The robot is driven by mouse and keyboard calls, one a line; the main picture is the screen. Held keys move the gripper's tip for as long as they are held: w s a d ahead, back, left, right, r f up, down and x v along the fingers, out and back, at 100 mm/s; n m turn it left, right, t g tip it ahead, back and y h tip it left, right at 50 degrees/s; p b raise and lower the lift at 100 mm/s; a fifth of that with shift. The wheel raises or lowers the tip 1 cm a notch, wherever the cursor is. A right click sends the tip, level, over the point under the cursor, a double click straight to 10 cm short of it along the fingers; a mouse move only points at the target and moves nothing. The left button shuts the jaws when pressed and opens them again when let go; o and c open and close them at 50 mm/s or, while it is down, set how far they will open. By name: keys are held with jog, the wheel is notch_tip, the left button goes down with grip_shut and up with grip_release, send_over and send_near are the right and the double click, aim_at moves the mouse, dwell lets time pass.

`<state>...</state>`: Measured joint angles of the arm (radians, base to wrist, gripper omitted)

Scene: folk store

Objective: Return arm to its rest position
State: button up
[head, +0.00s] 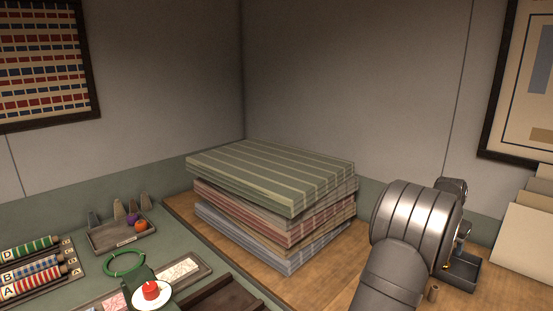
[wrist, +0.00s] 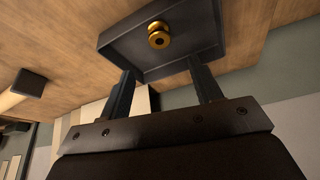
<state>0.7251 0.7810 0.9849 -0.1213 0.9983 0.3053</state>
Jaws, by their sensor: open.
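My arm (head: 415,225) stands at the right of the head view, over the wooden surface. My gripper (wrist: 161,66) shows in the wrist view with its two dark fingers apart and nothing between them. A dark square tray (wrist: 205,38) with a round brass piece (wrist: 158,40) in it lies beyond the fingertips. Whether the fingers touch the tray, I cannot tell. In the head view the tray (head: 466,280) is partly hidden behind my arm, and the fingers cannot be made out.
A stack of folded striped cloths (head: 270,175) stands left of my arm. A small wooden cylinder (head: 433,293) stands close by my arm. Pale boards (head: 528,235) are at the far right. Grey walls close off the back. Labelled rolls (head: 35,270) lie far left.

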jog(key=x, duration=1)
jog(key=shift+d+f, duration=0.1)
jog(key=shift+f, duration=0.25)
notch_tip(320, 180, up, 5)
jog(key=shift+f, duration=0.15)
jog(key=s+d+r, duration=0.3)
jog(key=s+r, duration=0.4)
jog(key=s, duration=0.5)
jog(key=s+d+f+m+g, duration=0.1)
jog(key=s+d+m, duration=0.1)
jog(key=s+d, duration=0.45)
jog(key=s+d+m+g, duration=0.1)
jog(key=s+d+m, duration=0.15)
jog(key=d, duration=0.65)
jog(key=shift+h, duration=0.3)
jog(key=w+f, duration=0.2)
jog(key=w, duration=0.1)
jog(key=w+f, duration=0.2)
jog(key=w, duration=0.2)
jog(key=w+f, duration=0.3)
jog(key=shift+w, duration=0.25)
jog(key=shift+w+f, duration=0.3)
jog(key=shift+f, duration=0.4)
